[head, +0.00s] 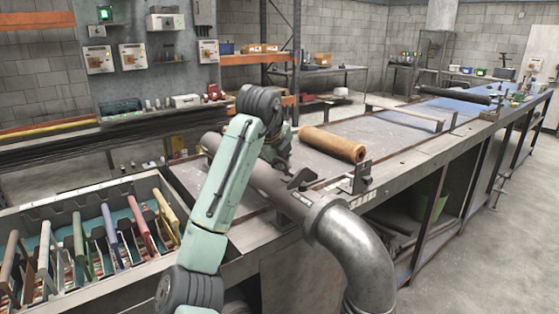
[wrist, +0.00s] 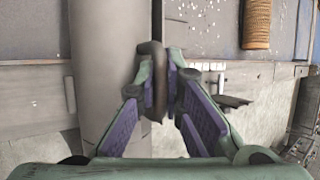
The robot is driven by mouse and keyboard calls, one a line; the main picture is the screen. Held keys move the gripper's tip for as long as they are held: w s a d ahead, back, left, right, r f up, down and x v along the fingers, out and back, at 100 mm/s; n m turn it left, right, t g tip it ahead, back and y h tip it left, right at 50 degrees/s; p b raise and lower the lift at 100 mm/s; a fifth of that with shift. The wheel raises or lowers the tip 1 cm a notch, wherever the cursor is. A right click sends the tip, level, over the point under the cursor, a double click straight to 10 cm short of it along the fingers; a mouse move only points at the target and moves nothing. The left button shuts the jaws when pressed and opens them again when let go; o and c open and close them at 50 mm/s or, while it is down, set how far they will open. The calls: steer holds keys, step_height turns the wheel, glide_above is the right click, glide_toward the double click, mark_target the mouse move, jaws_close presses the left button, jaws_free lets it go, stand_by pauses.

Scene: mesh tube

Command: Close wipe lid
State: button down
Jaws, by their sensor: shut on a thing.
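My gripper (wrist: 158,82) is shut on a dark brown, rounded strip-like piece (wrist: 153,60) in the wrist view. The piece stands upright in the picture between the fingertips, beside a long grey tube (wrist: 103,75). I cannot tell whether this piece is a wipe lid, or whether it touches the tube. In the head view my gripper (head: 285,170) is low over the bench, at the right side of the grey tube (head: 268,180), and the held piece is not clear there. No wipe container is clearly seen in either view.
A brown mesh roll (head: 333,145) lies on the bench to the right of my gripper. A large metal elbow pipe (head: 350,245) stands at the tube's near end. A bin with several coloured handled frames (head: 110,232) is at the left. The bench (head: 388,125) runs on to the back right.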

steer(key=shift+r, duration=0.2)
steer(key=c, duration=1.9)
jaws_free()
steer(key=shift+a, duration=0.1)
steer(key=shift+o, duration=1.1)
steer(key=shift+f, duration=0.15)
steer(key=v, duration=1.2)
